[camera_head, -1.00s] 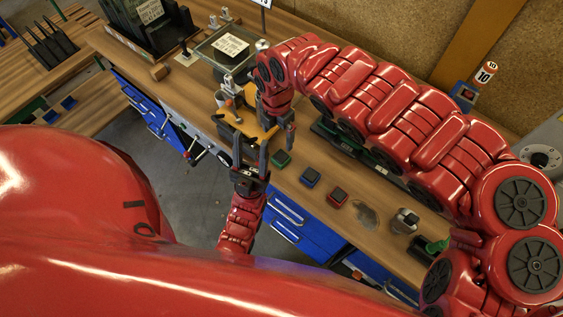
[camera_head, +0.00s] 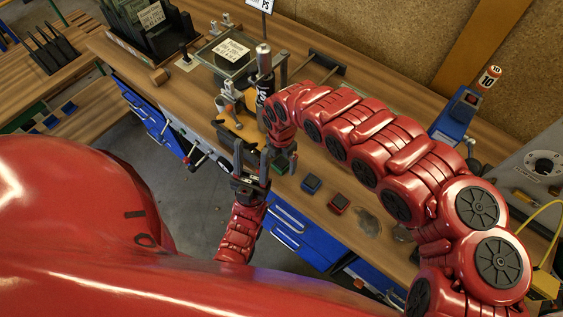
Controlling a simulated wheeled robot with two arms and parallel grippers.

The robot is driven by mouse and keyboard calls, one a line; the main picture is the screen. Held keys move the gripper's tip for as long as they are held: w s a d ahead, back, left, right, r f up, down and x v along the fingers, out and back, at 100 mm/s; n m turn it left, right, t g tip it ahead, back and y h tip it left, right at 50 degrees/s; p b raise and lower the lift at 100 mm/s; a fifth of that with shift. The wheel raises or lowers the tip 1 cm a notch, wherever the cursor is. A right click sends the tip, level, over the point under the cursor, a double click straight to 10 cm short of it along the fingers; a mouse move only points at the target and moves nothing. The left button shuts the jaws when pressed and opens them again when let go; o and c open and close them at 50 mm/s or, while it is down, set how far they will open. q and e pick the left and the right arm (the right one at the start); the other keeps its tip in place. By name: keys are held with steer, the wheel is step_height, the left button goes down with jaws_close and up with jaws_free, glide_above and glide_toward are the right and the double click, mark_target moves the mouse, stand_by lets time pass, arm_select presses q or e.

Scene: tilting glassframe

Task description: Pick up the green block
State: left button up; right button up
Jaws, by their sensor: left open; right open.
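The green block (camera_head: 281,168) sits near the front edge of the wooden workbench, mostly covered by my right gripper. My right gripper (camera_head: 283,161), on the arm from the right, points down at the block with open jaws. Its fingers are at or beside the block; I cannot tell whether they touch it. My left gripper (camera_head: 251,147), on the arm from below, is open and empty, pointing up just left of the block, in front of the bench edge.
A blue block (camera_head: 311,184) and a red block (camera_head: 339,203) sit to the right along the bench (camera_head: 320,165). A dark cylindrical device (camera_head: 263,72) and a glass-topped frame (camera_head: 226,55) stand behind. Blue drawers (camera_head: 300,235) are below the bench front.

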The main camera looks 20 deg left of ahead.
steer(key=c, duration=1.5)
steer(key=shift+w, duration=0.1)
